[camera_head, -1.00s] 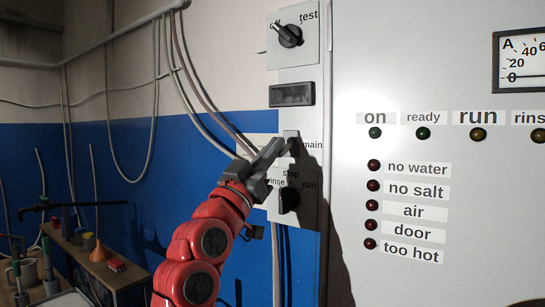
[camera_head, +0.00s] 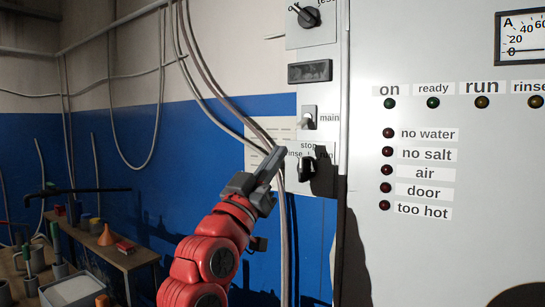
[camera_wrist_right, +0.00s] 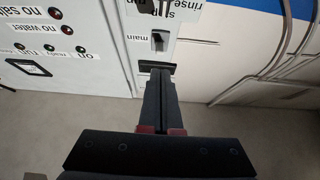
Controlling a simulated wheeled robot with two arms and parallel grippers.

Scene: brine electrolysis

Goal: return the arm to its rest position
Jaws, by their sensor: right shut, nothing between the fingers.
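My right gripper (camera_head: 276,160) is on a red arm that comes up from the bottom of the head view. Its grey fingers are shut together and empty, pointing up and right. In the head view the fingertips appear just left of the rinse/stop/run knob (camera_head: 306,168) and below the main switch (camera_head: 309,118); they look apart from both. In the right wrist view the shut fingers (camera_wrist_right: 160,85) point toward the panel strip, with the main switch (camera_wrist_right: 158,40) beyond them. My left gripper is not in view.
The grey cabinet (camera_head: 440,255) with indicator lamps fills the right side. A test knob (camera_head: 307,16) and a dark display (camera_head: 310,72) are above the main switch. Cables (camera_head: 215,110) hang along the wall. A wooden bench (camera_head: 130,258) with containers stands at lower left; the floor between is open.

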